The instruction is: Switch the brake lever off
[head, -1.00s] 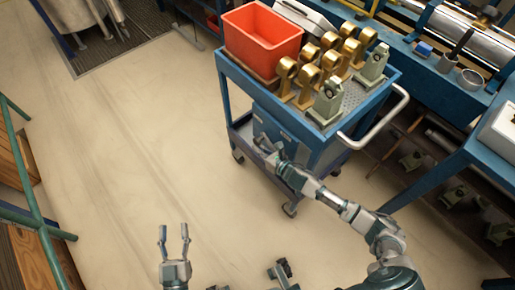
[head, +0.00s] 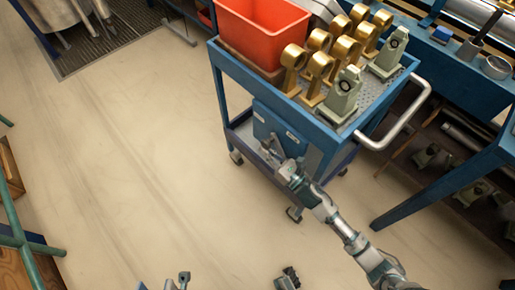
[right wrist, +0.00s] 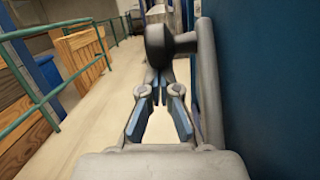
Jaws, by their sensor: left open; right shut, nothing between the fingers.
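The brake lever shows large in the right wrist view as a dark grey arm with a round knob (right wrist: 160,44), beside a blue panel (right wrist: 268,60). My right gripper (right wrist: 158,82) is shut and empty, its fingertips just below the knob in the picture; I cannot tell whether they touch it. In the head view my right gripper (head: 272,154) is at the blue panel (head: 282,128) on the cart's side, and the lever is hard to make out there. My left gripper (head: 177,281) is open and empty at the bottom edge, mostly cut off.
The blue cart (head: 228,76) carries a red-orange bin (head: 262,32), several gold ring-topped parts (head: 318,66) and grey-green stands (head: 343,92). Its curved handle (head: 405,122) sticks out right. A blue bench (head: 445,68) stands right. Open floor (head: 130,150) lies left; green railing (head: 18,225) is at far left.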

